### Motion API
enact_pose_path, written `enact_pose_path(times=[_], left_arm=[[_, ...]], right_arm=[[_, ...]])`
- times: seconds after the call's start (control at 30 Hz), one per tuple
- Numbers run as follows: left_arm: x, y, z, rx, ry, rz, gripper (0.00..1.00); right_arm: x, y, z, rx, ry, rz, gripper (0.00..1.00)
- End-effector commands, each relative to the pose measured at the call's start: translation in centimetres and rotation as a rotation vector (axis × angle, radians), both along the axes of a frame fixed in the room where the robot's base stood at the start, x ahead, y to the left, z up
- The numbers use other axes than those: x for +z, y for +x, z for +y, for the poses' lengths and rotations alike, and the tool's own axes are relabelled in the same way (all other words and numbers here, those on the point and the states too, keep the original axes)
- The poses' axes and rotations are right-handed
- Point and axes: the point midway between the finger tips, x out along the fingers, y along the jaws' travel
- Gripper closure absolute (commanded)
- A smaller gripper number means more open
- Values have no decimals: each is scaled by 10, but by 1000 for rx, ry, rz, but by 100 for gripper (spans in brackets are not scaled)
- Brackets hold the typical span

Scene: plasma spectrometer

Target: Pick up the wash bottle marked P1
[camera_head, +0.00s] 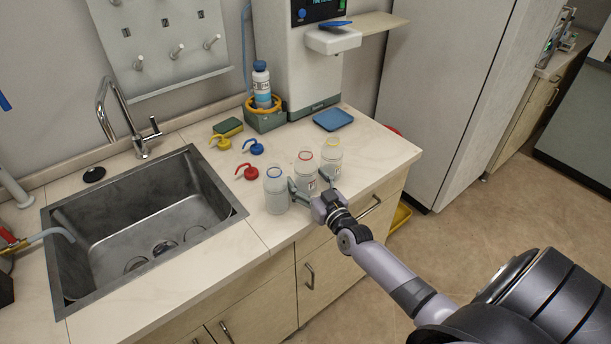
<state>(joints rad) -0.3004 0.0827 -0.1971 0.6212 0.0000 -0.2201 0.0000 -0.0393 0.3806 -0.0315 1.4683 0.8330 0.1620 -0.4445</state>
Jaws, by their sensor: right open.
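Three clear open bottles stand upright on the counter: one with a blue neck ring (276,195), one with a red ring (305,167) and one with a yellow ring (332,156). Their markings are too small to read, so I cannot tell which is P1. My right gripper (309,184) is open at the front of the red-ringed bottle, with its fingers to either side of that bottle's lower part. Its left finger is close to the blue-ringed bottle; contact is unclear. My left gripper is not in view.
Red (247,172), blue (254,147) and yellow (220,142) spout caps lie behind the bottles. A steel sink (225,208) is to the left. A blue tray (333,119), a sponge (228,127) and a blue-capped bottle (262,86) stand farther back, beside the spectrometer (283,40).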

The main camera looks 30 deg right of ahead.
Motion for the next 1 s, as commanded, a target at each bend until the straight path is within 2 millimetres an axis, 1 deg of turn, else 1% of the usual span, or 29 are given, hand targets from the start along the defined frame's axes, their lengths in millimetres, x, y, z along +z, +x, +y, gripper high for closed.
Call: enact_pose_path(times=[0.03,0.13,0.4,1.0], left_arm=[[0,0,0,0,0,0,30],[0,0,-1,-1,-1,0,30],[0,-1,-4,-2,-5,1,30],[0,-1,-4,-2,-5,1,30]], right_arm=[[1,7,-1,-1,-1,-2,26],[0,14,-2,0,-1,-1,26],[0,16,-2,0,-1,0,26],[0,16,-2,0,0,0,66]])
